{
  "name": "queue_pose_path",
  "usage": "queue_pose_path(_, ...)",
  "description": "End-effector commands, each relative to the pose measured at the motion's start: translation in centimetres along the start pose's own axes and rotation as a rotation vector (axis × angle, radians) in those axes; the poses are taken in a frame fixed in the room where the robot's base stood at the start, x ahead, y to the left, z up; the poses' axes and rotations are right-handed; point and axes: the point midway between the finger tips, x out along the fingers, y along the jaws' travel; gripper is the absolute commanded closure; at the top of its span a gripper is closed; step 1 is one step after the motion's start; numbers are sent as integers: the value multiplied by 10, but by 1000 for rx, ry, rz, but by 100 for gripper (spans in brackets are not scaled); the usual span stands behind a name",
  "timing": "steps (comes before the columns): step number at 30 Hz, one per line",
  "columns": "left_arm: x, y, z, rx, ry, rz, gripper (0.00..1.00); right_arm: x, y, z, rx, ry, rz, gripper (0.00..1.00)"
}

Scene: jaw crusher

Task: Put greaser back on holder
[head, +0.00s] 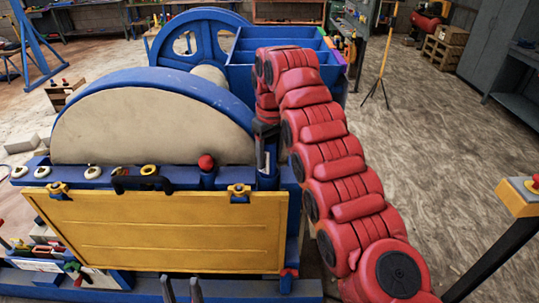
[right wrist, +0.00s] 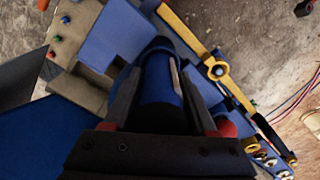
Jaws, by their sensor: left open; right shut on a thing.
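My right gripper (head: 266,130) points down at the right end of the blue crusher frame, below the bent red arm. In the right wrist view its two dark fingers (right wrist: 158,92) are shut on a dark blue cylinder, which I take as the greaser (right wrist: 160,78). The greaser's far end lies by a dark blue rounded part of the frame; I cannot tell whether that is the holder or whether they touch. In the head view the greaser is mostly hidden by the gripper and arm. My left gripper (head: 182,290) shows two grey fingertips apart at the bottom edge, empty, before the yellow panel.
A yellow panel (head: 160,232) fronts the crusher, with a big half-covered wheel (head: 150,125) behind it. A blue bin (head: 245,62) stands behind. Floor to the right is mostly clear, with a yellow-topped post (head: 520,197).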

Motion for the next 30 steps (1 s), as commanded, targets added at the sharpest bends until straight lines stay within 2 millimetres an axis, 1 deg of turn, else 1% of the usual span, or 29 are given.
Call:
queue_pose_path(6,-6,0,1,0,0,0,50,6,0,0,0,2,1,100)
queue_pose_path(15,-6,0,1,0,0,0,50,6,0,0,0,2,1,100)
queue_pose_path(16,-6,0,1,0,0,0,50,6,0,0,0,2,1,37)
queue_pose_path(18,-6,0,1,0,0,0,50,6,0,0,0,2,1,25)
queue_pose_path(21,-6,0,1,0,0,0,50,6,0,0,0,1,0,8)
queue_pose_path(30,-6,0,1,0,0,0,50,6,0,0,0,0,0,8)
